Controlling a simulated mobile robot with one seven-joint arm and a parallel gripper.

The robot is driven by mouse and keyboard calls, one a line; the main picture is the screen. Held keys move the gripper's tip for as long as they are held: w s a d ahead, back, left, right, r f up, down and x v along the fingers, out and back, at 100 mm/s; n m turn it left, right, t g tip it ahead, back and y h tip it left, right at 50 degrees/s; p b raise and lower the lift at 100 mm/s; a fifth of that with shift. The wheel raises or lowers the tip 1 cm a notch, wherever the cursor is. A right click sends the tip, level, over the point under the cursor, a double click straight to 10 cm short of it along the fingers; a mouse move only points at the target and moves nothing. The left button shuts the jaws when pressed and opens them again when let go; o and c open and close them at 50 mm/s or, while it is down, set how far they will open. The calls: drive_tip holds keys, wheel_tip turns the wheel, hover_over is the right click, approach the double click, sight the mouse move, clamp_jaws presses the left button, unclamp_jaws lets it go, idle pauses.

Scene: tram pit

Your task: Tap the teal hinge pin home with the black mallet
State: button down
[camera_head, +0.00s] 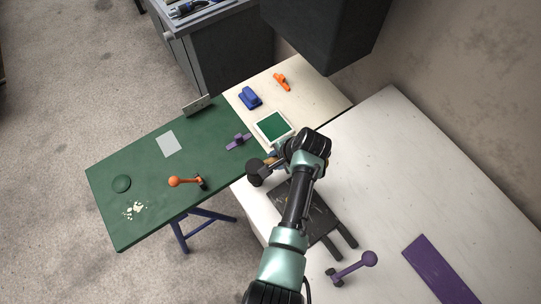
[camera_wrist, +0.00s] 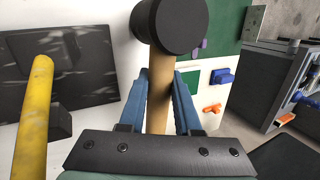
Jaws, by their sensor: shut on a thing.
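My gripper (camera_head: 273,158) is shut on the wooden handle (camera_wrist: 158,97) of the black mallet; the handle runs between the blue fingers in the wrist view. The mallet's black head (camera_wrist: 178,25) is beyond the fingertips. In the head view the head (camera_head: 258,173) is to the left of my gripper, above the border between the white and green tabletops. My arm hides part of the area below it. I cannot make out the teal hinge pin in either view.
A dark rack (camera_head: 322,222) lies beside my arm, and a yellow rod (camera_wrist: 37,105) rises near the wrist. An orange-knobbed lever (camera_head: 187,182) and a purple clamp-like piece (camera_head: 238,142) are on the green tabletop (camera_head: 120,222). A purple-knobbed lever (camera_head: 355,266) is at right.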

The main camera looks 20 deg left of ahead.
drive_tip(key=shift+r+p, duration=0.35)
drive_tip(key=shift+r, duration=0.05)
drive_tip(key=shift+f, duration=0.1)
wheel_tip(320, 180, down, 4)
drive_tip(key=b, duration=0.3)
drive_tip(key=shift+r+p, duration=1.05)
drive_tip(key=shift+r, duration=0.3)
drive_tip(key=shift+r, duration=0.1)
wheel_tip(320, 180, up, 5)
drive_tip(key=p, duration=0.4)
drive_tip(key=shift+p, duration=0.35)
